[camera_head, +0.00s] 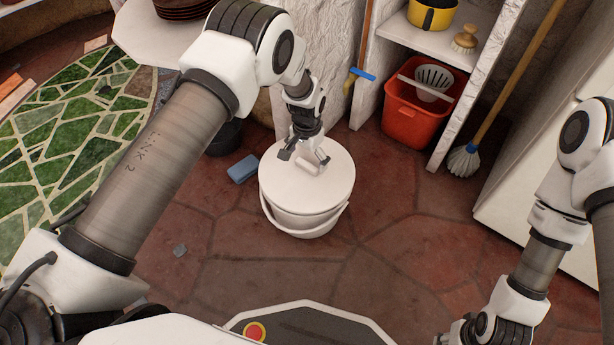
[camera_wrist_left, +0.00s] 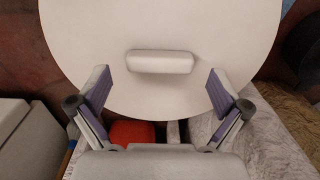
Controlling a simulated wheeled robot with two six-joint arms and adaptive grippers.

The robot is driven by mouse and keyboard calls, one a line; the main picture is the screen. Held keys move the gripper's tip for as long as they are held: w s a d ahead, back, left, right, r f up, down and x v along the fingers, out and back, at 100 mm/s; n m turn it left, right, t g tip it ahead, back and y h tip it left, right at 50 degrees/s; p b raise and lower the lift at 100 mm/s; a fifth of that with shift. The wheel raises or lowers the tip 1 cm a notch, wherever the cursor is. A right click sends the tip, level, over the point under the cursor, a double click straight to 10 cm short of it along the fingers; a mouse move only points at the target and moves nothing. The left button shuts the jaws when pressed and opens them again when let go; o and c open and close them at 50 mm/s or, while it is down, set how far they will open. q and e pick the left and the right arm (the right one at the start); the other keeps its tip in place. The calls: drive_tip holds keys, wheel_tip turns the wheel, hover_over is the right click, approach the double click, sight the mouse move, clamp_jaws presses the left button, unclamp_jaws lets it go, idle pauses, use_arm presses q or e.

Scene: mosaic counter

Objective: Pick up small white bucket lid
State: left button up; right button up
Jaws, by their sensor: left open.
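The small white bucket lid (camera_head: 315,193) is a round white disc lying on top of the white bucket (camera_head: 303,226) in the head view. Its handle (camera_wrist_left: 160,62) is a short white bar at the middle of the lid, which fills the upper part of the left wrist view (camera_wrist_left: 95,30). My left gripper (camera_head: 304,160) is over the lid from behind it. Its two fingers (camera_wrist_left: 160,92) are open and empty, spread wider than the handle, with the handle a little ahead of and between them. My right arm enters at the right, but its gripper fingers are not visible.
A blue sponge (camera_head: 243,169) lies on the red stone floor left of the bucket. A red bucket (camera_head: 422,105) sits in the shelf unit behind. The floor around the white bucket is mostly clear.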

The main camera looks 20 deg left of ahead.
use_arm(q)
drive_tip(key=shift+f, duration=0.9)
drive_tip(key=shift+r, duration=0.15)
drive_tip(key=c, duration=1.2)
drive_tip(key=shift+r, duration=0.1)
